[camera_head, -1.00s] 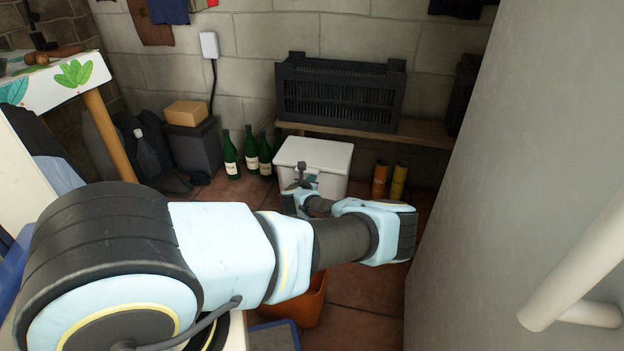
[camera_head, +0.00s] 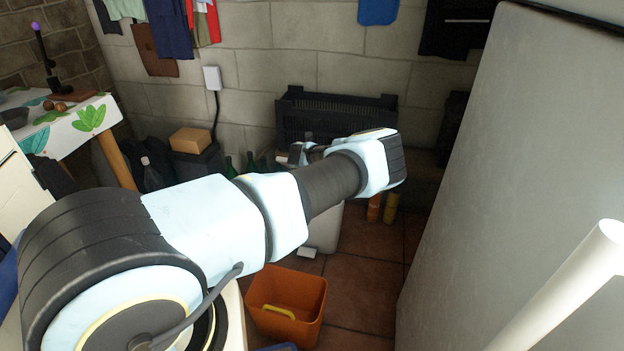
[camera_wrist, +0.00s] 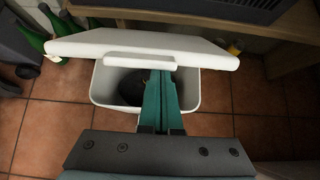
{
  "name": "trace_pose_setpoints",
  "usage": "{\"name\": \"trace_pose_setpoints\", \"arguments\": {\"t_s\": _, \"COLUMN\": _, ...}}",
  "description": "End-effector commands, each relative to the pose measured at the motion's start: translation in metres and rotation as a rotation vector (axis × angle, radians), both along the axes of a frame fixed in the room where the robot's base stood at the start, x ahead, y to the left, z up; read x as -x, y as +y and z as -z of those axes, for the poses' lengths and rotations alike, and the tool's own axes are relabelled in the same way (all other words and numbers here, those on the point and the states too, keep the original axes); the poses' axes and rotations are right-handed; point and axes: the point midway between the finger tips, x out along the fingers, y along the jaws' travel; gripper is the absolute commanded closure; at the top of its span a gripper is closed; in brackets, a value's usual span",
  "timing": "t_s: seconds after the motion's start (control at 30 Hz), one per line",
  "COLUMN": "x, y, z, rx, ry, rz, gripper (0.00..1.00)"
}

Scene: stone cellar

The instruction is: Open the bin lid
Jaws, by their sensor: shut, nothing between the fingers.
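The white bin (camera_wrist: 101,88) stands on the tiled floor. In the wrist view its lid (camera_wrist: 205,52) is raised and tilted at the back, with the dark inside of the bin showing below it. My gripper (camera_wrist: 160,76) is shut and empty. Its teal fingers reach over the bin opening, with the tips at the lid's front lip; I cannot tell if they touch. In the head view my arm hides most of the bin (camera_head: 324,228) and its lid, and a small white pedal (camera_head: 308,253) shows at the base.
An orange bucket (camera_head: 288,302) stands on the floor in front of the bin. Green bottles (camera_wrist: 62,20) are left of it, and orange and yellow cylinders (camera_head: 390,207) are right. A shelf with a dark crate (camera_head: 330,114) is behind. A large grey panel (camera_head: 510,180) bounds the right.

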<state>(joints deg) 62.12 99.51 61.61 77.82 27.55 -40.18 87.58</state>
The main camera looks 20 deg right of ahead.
Motion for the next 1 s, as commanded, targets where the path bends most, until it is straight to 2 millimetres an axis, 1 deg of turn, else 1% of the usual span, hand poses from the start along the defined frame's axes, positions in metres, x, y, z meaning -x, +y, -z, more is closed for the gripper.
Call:
{"name": "trace_pose_setpoints", "arguments": {"t_s": 0.03, "x": -0.007, "y": -0.004, "z": -0.012, "rx": 0.004, "ry": -0.003, "rz": 0.001, "gripper": 1.00}}
{"name": "trace_pose_setpoints", "arguments": {"t_s": 0.1, "x": -0.017, "y": -0.009, "z": -0.023, "rx": 0.004, "ry": -0.004, "rz": 0.000, "gripper": 1.00}}
{"name": "trace_pose_setpoints", "arguments": {"t_s": 0.3, "x": -0.045, "y": -0.024, "z": -0.048, "rx": 0.003, "ry": -0.004, "rz": 0.001, "gripper": 1.00}}
{"name": "trace_pose_setpoints", "arguments": {"t_s": 0.4, "x": -0.058, "y": -0.031, "z": -0.057, "rx": 0.004, "ry": -0.004, "rz": 0.001, "gripper": 1.00}}
{"name": "trace_pose_setpoints", "arguments": {"t_s": 0.5, "x": -0.070, "y": -0.037, "z": -0.063, "rx": 0.002, "ry": -0.004, "rz": 0.001, "gripper": 1.00}}
{"name": "trace_pose_setpoints", "arguments": {"t_s": 0.7, "x": -0.087, "y": -0.047, "z": -0.071, "rx": 0.001, "ry": -0.003, "rz": 0.001, "gripper": 1.00}}
{"name": "trace_pose_setpoints", "arguments": {"t_s": 1.0, "x": -0.098, "y": -0.053, "z": -0.075, "rx": 0.000, "ry": -0.001, "rz": 0.001, "gripper": 1.00}}
